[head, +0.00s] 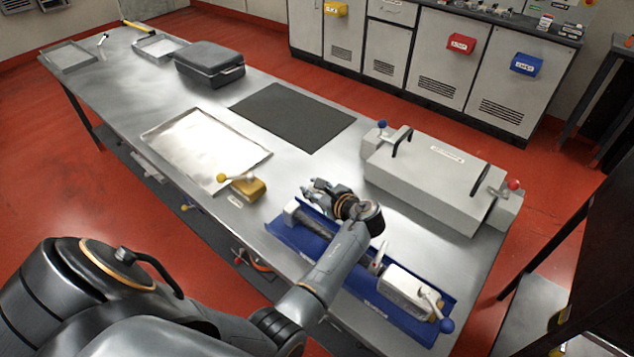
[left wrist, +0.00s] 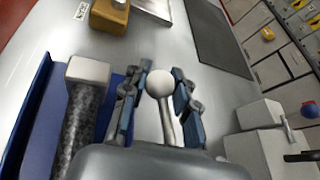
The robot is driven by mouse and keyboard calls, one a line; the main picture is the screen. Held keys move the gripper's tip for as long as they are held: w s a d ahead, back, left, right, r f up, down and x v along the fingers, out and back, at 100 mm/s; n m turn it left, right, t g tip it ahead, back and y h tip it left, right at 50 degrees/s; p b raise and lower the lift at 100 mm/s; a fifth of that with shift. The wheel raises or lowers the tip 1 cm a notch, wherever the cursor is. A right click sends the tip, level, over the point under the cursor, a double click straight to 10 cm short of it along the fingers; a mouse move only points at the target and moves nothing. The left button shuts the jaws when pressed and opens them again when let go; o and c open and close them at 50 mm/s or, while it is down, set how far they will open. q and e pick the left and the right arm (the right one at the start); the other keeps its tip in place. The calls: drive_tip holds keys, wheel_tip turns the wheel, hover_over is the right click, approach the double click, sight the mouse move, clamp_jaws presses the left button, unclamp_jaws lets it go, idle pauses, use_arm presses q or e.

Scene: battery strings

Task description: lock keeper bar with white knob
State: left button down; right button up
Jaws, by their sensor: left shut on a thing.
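The white knob (left wrist: 159,83) sits on a pale stalk (left wrist: 168,122) between the two fingers of my left gripper (left wrist: 161,76). The gripper is shut on the knob. In the head view my left gripper (head: 322,191) is over the far left part of the blue tray (head: 284,239), and the knob is hidden there. A white end block (left wrist: 88,70) with a dark speckled cylinder (left wrist: 80,125) lies beside the fingers in the left wrist view. I cannot make out the keeper bar clearly. My right gripper is not in view.
A white block (head: 408,287) with a blue-knobbed lever (head: 446,325) is at the tray's right end. A grey case (head: 430,180) with handles and a red knob (head: 514,185) stands behind. A yellow block (head: 245,188) with a lever is left. A dark mat (head: 293,115) lies beyond.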

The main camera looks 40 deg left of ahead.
use_arm(q)
drive_tip(key=shift+s+d+n+g, duration=0.2)
drive_tip(key=shift+s+n+g, duration=0.4)
drive_tip(key=shift+g, duration=0.1)
drive_tip(key=c, duration=1)
unclamp_jaws()
